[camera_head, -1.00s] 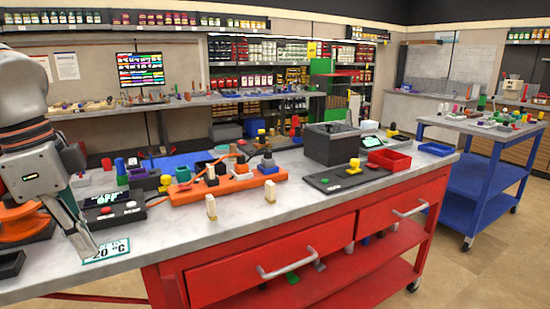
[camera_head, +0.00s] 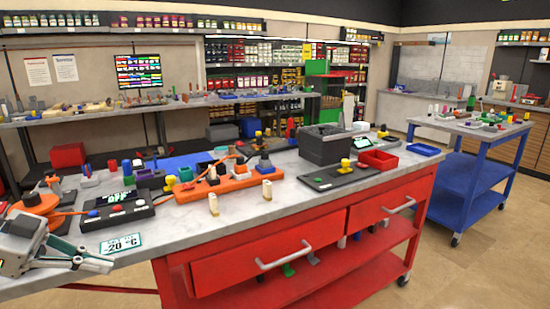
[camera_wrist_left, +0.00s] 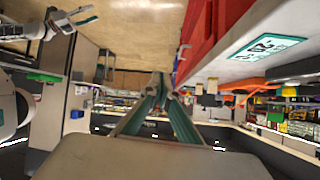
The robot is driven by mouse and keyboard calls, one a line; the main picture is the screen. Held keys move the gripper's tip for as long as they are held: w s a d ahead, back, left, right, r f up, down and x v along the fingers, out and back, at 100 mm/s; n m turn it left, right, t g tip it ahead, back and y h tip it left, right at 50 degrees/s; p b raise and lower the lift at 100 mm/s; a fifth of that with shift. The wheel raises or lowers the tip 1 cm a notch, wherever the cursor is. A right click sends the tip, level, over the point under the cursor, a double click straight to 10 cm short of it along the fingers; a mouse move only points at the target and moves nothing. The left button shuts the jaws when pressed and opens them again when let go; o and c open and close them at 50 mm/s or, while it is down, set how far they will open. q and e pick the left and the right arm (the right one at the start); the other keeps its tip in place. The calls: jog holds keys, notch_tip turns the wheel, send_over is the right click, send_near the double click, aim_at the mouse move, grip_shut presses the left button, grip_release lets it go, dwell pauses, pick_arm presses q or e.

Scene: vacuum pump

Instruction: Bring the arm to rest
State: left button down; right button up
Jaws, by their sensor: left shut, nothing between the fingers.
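My left gripper (camera_head: 108,262) is at the lower left of the head view, low at the front edge of the red bench's grey top. It points right, with its fingers closed together and nothing between them. In the left wrist view its green-sided fingers (camera_wrist_left: 160,88) meet at the tips. The bench edge runs along the right of that view. My right gripper (camera_wrist_left: 78,20) shows small at the top left of the left wrist view, and its finger gap is unclear. The vacuum pump cannot be singled out with certainty.
A "-20 °C" card (camera_head: 121,244) lies beside the left gripper. A black box reading "OFF" (camera_head: 117,211), an orange base (camera_head: 224,185), a dark grey bin (camera_head: 325,145) and a red tray (camera_head: 378,160) stand on the bench. A blue cart (camera_head: 474,181) is at right.

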pick_arm(q)
jog(key=s+a+f+n+t+y+p, duration=0.1)
jog(key=s+f+n+t+y+p, duration=0.25)
jog(key=f, duration=0.75)
jog(key=s+a+f+n+t+y+p, duration=0.15)
jog(key=f+n+t, duration=0.35)
jog(key=f, duration=0.5)
jog(key=s+d+f+n+g+y+p, duration=0.1)
jog(key=s+d+f+g+y+p, duration=0.1)
jog(key=s+d+f, duration=1.2)
jog(key=d+f, duration=0.1)
jog(key=d, duration=0.2)
jog(key=shift+g+y, duration=0.3)
jog(key=shift+g, duration=0.05)
pick_arm(e)
jog(key=s+r, duration=0.2)
jog(key=shift+a+r+g, duration=0.2)
jog(key=shift+r+g, duration=0.1)
jog(key=shift+w+r+m, duration=0.15)
jog(key=shift+r+m, duration=0.15)
jog(key=shift+r, duration=0.05)
jog(key=shift+f, duration=0.1)
